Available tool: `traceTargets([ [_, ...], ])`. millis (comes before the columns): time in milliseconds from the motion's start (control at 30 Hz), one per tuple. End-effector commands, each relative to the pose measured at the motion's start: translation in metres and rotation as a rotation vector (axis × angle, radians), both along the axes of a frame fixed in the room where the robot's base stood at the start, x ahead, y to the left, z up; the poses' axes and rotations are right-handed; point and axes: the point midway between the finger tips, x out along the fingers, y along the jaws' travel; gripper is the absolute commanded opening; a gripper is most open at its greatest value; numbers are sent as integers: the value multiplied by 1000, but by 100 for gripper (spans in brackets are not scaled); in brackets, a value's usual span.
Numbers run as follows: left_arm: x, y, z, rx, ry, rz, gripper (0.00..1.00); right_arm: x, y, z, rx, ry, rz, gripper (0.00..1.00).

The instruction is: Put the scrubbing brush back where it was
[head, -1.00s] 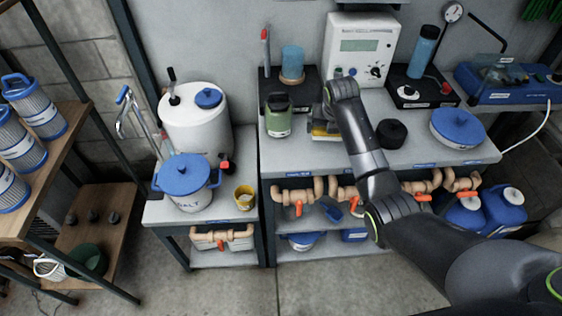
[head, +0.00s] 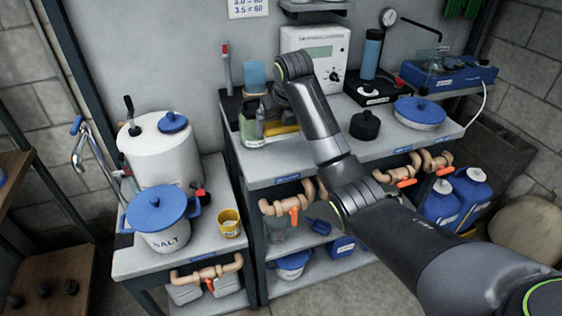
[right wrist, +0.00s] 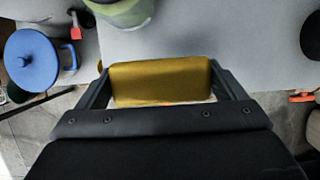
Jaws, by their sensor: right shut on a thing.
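The scrubbing brush (right wrist: 160,82), a yellow block with a thin pale strip along its lower edge, lies between the two fingers of my right gripper (right wrist: 160,88) in the right wrist view. The gripper is shut on it. In the head view the yellow brush (head: 283,129) shows low over the grey bench, just right of the green bottle (head: 251,131). My right gripper (head: 273,118) is partly hidden there behind my own wrist. I cannot tell whether the brush touches the bench top. My left gripper is not in view.
On the bench (head: 313,157), a black round knob-like piece (head: 365,125) and a blue-lidded dish (head: 420,112) stand to the right. The white meter (head: 310,50) stands behind. A salt pot (head: 162,222) and yellow cup (head: 229,223) stand on the lower left bench. Bare bench lies in front.

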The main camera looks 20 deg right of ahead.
Motion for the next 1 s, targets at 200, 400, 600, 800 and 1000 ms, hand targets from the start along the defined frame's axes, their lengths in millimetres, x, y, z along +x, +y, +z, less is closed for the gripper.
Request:
traceTargets([
  [200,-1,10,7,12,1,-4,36,-1,0,-39,0,4,0,69],
  [400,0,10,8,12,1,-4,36,-1,0,-55,-1,3,-1,69],
  [600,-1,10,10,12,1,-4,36,-1,0,-82,0,4,-1,69],
  [800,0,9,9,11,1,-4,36,0,0,-83,0,0,-1,69],
  [1000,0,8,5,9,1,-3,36,0,0,-88,0,1,-1,92],
])
